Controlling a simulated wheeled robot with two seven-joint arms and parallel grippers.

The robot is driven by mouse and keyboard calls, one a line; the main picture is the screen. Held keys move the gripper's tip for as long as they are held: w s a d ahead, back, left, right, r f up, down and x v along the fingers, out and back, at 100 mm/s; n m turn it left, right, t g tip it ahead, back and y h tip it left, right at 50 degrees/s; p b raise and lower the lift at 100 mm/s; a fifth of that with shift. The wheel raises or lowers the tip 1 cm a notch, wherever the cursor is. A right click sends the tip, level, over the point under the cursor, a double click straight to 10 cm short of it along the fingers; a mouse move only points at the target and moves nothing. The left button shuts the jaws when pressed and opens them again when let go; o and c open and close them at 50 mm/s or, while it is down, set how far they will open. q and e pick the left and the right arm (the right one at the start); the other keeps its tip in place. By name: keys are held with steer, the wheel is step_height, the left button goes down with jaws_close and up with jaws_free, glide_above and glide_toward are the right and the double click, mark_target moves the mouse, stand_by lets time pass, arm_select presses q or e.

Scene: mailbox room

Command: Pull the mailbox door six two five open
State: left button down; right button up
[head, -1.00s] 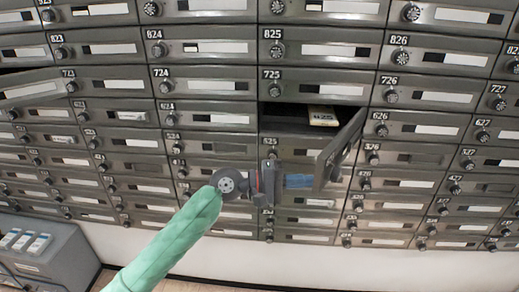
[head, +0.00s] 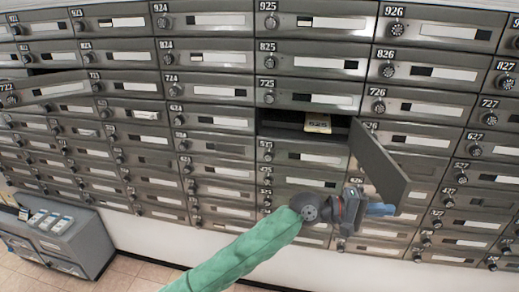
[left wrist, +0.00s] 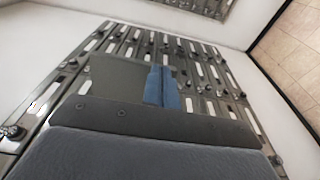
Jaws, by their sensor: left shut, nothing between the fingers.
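The open mailbox compartment (head: 290,124) below door 725 holds a yellowish card (head: 318,123) that appears to read 625. Its door (head: 378,165) is hinged on the right and stands swung out wide toward me. My left gripper (head: 382,209) is just below the lower part of this door, with its blue fingers pointing right. The fingers are shut and empty. In the left wrist view the blue fingers (left wrist: 163,87) show together in front of a dark flat panel and the mailbox wall. Whether they touch the door is unclear. My right gripper is not in view.
Rows of closed mailbox doors with round knobs fill the wall. Another door (head: 45,90) stands open at the far left. A grey cabinet (head: 75,240) stands on the floor at the lower left. The white wall below the boxes is clear.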

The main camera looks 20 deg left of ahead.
arm_select(q)
steer(key=shift+x, duration=1.3)
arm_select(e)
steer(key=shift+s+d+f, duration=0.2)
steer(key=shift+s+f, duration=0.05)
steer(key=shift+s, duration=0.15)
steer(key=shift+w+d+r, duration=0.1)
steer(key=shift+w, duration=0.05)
arm_select(q)
steer(key=shift+s, duration=0.1)
